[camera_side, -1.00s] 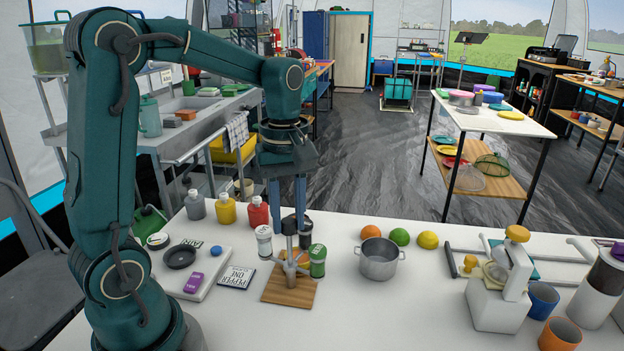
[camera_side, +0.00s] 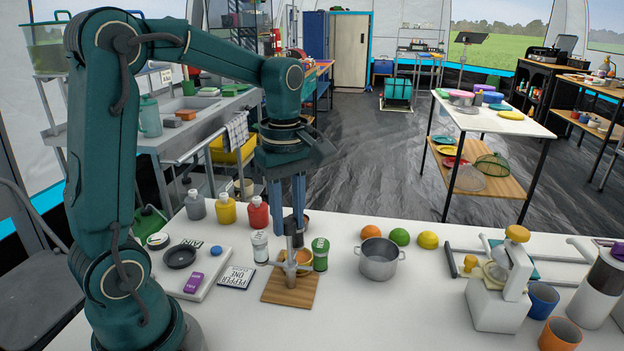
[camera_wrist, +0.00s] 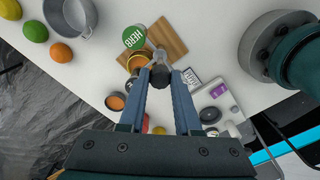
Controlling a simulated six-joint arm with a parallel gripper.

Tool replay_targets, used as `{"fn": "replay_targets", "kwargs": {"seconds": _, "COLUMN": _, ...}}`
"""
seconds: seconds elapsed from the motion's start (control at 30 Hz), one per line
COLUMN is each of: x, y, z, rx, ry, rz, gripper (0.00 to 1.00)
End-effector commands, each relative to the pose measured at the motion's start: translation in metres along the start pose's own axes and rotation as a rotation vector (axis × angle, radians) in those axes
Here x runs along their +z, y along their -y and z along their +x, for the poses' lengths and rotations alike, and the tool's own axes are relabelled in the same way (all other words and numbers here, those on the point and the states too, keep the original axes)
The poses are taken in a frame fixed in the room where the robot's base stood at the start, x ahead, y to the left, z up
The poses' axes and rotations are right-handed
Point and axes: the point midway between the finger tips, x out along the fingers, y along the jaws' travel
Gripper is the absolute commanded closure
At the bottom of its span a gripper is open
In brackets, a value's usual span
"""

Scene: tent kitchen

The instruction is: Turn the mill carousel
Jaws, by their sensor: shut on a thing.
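The mill carousel stands on a wooden board (camera_side: 288,292) on the white table; its grey hub and arms (camera_side: 291,268) show above the board. My gripper (camera_side: 292,222) points straight down and is shut on the carousel's central post top; the wrist view shows a dark round knob (camera_wrist: 161,77) between the fingertips. A white mill (camera_side: 260,247) stands at the carousel's left. A green-capped mill (camera_side: 320,254) stands at its right; its cap reads HERB in the wrist view (camera_wrist: 133,37). An orange ring (camera_side: 304,257) shows between hub and green mill. The carousel's back is partly hidden by my fingers.
A card reading PEPPER ONE (camera_side: 236,277) lies left of the board. A grey pot (camera_side: 379,260) stands to the right, with fruit behind it. Several bottles, including a red one (camera_side: 258,212), stand behind left. A tray (camera_side: 205,279) lies at left.

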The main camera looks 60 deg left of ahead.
Motion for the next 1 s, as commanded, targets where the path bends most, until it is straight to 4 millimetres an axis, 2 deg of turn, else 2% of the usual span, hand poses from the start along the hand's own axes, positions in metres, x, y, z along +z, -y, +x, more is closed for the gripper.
{"fn": "replay_targets", "kwargs": {"seconds": 0.07, "x": 0.0, "y": 0.0, "z": -0.001, "rx": 0.003, "ry": -0.001, "rz": 0.0, "gripper": 1.0}}
{"fn": "replay_targets", "kwargs": {"seconds": 0.1, "x": 0.0, "y": 0.0, "z": -0.001, "rx": 0.003, "ry": -0.002, "rz": 0.0, "gripper": 0.57}}
{"fn": "replay_targets", "kwargs": {"seconds": 0.13, "x": 0.0, "y": 0.0, "z": -0.001, "rx": 0.003, "ry": -0.002, "rz": 0.0, "gripper": 0.45}}
{"fn": "replay_targets", "kwargs": {"seconds": 0.17, "x": 0.0, "y": 0.0, "z": -0.001, "rx": 0.003, "ry": -0.001, "rz": 0.001, "gripper": 0.38}}
{"fn": "replay_targets", "kwargs": {"seconds": 0.53, "x": 0.0, "y": -0.001, "z": -0.004, "rx": 0.004, "ry": -0.001, "rz": 0.001, "gripper": 0.38}}
{"fn": "replay_targets", "kwargs": {"seconds": 0.8, "x": -0.001, "y": -0.002, "z": -0.036, "rx": 0.006, "ry": -0.002, "rz": 0.001, "gripper": 0.38}}
{"fn": "replay_targets", "kwargs": {"seconds": 1.0, "x": 0.0, "y": 0.0, "z": -0.05, "rx": 0.003, "ry": -0.001, "rz": 0.001, "gripper": 0.38}}
